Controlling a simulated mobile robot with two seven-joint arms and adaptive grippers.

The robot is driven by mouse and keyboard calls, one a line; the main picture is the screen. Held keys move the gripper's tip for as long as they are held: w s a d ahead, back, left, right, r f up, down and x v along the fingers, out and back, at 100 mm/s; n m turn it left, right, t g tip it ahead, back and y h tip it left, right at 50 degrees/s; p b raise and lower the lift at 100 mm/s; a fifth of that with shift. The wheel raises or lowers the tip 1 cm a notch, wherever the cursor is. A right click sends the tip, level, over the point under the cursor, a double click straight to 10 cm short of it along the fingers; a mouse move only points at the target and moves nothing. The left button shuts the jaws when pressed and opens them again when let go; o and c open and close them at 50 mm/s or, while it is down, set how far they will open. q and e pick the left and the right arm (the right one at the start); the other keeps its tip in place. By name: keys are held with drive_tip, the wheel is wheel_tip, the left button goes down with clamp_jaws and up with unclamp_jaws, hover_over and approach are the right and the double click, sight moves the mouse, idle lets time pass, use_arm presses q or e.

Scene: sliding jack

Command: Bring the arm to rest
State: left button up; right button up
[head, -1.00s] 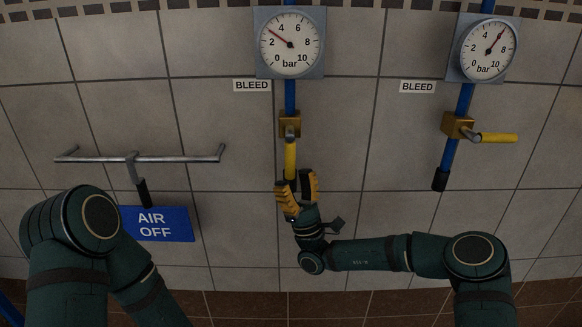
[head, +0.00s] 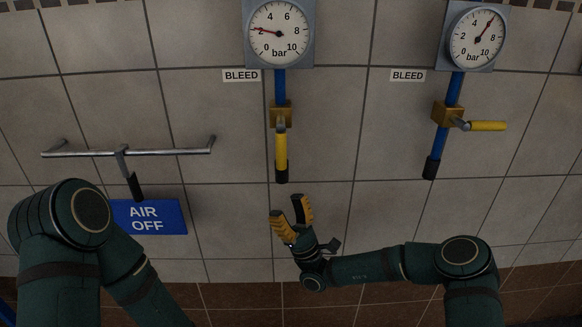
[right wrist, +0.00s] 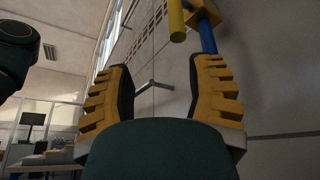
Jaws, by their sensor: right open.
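My right gripper (head: 291,215) is open and empty, just below the middle yellow-handled bleed valve in the head view. The gap between it and the handle (head: 281,157) is clear. That handle hangs straight down along the blue pipe (head: 280,88). In the right wrist view, my open fingers (right wrist: 161,100) frame the wall, and a yellow handle end (right wrist: 176,20) shows above them. My left arm comes in at the lower left of the head view, and its gripper is out of the picture.
The middle gauge (head: 279,31) reads about 2 bar. The right gauge (head: 477,38) reads about 6; its valve handle (head: 488,126) points sideways. A metal T-bar (head: 128,152) sits above the blue AIR OFF sign (head: 149,217) at left. Bare tiled wall lies between.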

drive_tip(key=s+a+f+n+g, duration=0.9)
drive_tip(key=n+g, duration=0.1)
drive_tip(key=g, duration=0.7)
drive_tip(key=s+f+n+g+h, duration=0.3)
drive_tip(key=s+f+g+h, duration=0.2)
drive_tip(key=s+f+h, duration=0.65)
drive_tip(key=s+d+f+n+h, duration=0.4)
drive_tip(key=s+d+f+h, duration=0.15)
drive_tip(key=d+f, duration=0.5)
drive_tip(key=w+d+f+n+t+h, duration=0.1)
drive_tip(key=w+d+n+t+h, duration=0.1)
drive_tip(key=d+n+t, duration=0.3)
drive_tip(key=shift+w+d+n+h, duration=0.3)
drive_tip(key=shift+d+h, duration=0.6)
drive_tip(key=shift+d, duration=0.25)
